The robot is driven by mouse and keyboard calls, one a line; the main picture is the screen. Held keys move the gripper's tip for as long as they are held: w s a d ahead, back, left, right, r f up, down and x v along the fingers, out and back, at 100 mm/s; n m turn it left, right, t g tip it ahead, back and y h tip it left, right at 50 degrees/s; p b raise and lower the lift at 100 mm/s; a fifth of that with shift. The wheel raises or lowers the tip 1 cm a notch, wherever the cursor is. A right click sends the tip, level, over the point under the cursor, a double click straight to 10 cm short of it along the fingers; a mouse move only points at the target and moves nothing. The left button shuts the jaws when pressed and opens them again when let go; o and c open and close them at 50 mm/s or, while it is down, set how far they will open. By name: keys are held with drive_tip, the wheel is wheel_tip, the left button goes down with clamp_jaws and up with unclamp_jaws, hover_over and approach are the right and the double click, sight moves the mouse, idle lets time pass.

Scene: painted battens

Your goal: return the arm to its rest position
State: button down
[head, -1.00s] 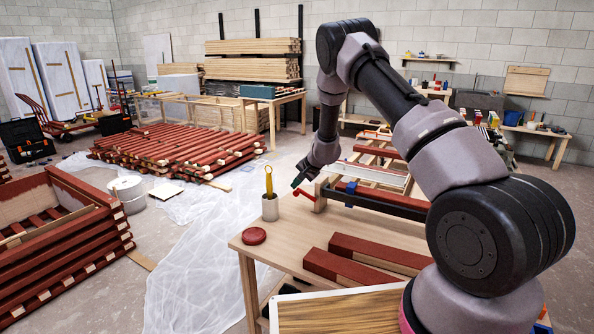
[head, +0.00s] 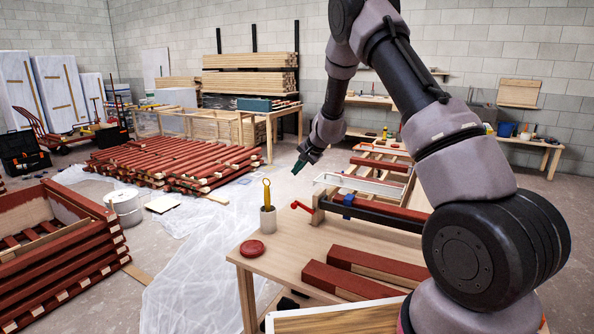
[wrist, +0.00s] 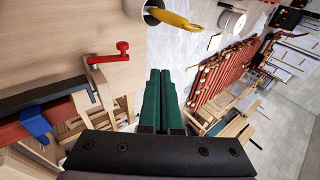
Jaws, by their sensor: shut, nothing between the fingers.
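My gripper (head: 298,167) is raised above the far side of the workbench (head: 300,240), clear of everything on it. In the wrist view my gripper (wrist: 160,84) shows its two green fingers closed side by side with nothing between them. My arm reaches up and over from the right side of the head view and bends down to the gripper. The holder cup (head: 268,222) with a yellow-handled tool (head: 266,191) stands on the bench, left of and below the gripper in the picture. A red clamp handle (head: 305,208) lies just below the gripper in the picture.
Red-painted battens (head: 350,280) and a round red lid (head: 252,249) lie on the bench. A blue clamp (head: 348,200) sits on a dark bar. A batten stack (head: 170,160) and a paint bucket (head: 125,205) stand on the floor at left. The air around the gripper looks free.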

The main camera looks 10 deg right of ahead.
drive_tip(key=s+d+r+n+y, duration=0.1)
drive_tip(key=s+d+r, duration=0.1)
drive_tip(key=s+r, duration=0.95)
drive_tip(key=s+d+r+n, duration=0.2)
drive_tip(key=s+r, duration=0.6)
drive_tip(key=r, duration=0.6)
drive_tip(key=s+d+r+h, duration=0.1)
drive_tip(key=s+d, duration=0.1)
drive_tip(key=s, duration=0.6)
drive_tip(key=s+d+r+h, duration=0.1)
drive_tip(key=s+d, duration=0.2)
drive_tip(key=s, duration=0.5)
drive_tip(key=s+d+r+t+h, duration=0.1)
drive_tip(key=s+d+r, duration=0.1)
drive_tip(key=s, duration=0.6)
drive_tip(key=shift+s+d+n+h, duration=0.35)
drive_tip(key=shift+s+n+h, duration=0.05)
